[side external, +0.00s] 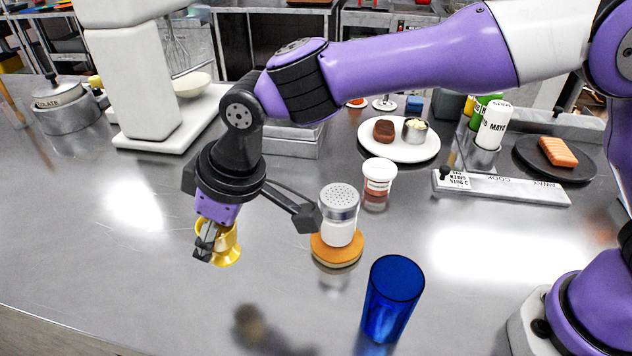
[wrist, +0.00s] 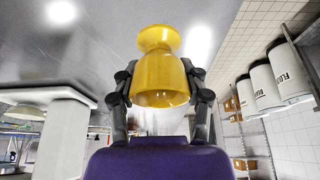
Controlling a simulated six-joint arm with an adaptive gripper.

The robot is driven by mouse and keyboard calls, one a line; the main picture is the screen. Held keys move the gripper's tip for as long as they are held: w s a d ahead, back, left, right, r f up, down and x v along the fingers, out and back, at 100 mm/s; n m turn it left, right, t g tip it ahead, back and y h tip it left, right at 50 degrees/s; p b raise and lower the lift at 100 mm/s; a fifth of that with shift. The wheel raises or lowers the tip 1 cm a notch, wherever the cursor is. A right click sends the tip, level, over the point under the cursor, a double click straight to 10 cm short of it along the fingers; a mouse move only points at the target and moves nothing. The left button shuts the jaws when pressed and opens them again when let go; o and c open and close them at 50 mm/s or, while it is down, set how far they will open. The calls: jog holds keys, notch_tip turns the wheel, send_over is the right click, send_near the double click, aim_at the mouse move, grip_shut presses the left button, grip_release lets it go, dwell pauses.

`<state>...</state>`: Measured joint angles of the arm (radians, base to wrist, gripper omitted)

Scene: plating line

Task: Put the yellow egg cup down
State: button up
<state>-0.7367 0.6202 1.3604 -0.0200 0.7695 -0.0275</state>
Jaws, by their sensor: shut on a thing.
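The yellow egg cup (side external: 228,247) is held between the fingers of my gripper (side external: 208,240) at the left of the side view. My gripper is shut on it. A blurred dark reflection lies on the counter well below, apart from the cup, so the cup appears to be in the air above the steel counter (side external: 120,270). In the wrist view, the egg cup (wrist: 161,75) sits between the two fingers (wrist: 160,95), its round foot pointing away from my palm. The fingers partly cover its sides.
A white shaker (side external: 340,225) on a round wooden coaster (side external: 336,252) stands right of my gripper, with a blue tumbler (side external: 392,298) nearer the front. A lidded tub (side external: 379,175) and a white plate (side external: 428,151) are behind. The front left counter is clear.

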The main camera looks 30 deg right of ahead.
jog(key=w+d+f, duration=0.1)
jog(key=w, duration=0.1)
jog(key=w+d+f, duration=0.1)
jog(key=w+f, duration=0.1)
jog(key=w+d+f, duration=0.1)
jog(key=w, duration=0.1)
jog(key=shift+w+f, duration=0.25)
jog(key=shift+f, duration=1.9)
jog(key=shift+f, duration=0.15)
jog(key=o, duration=1.2)
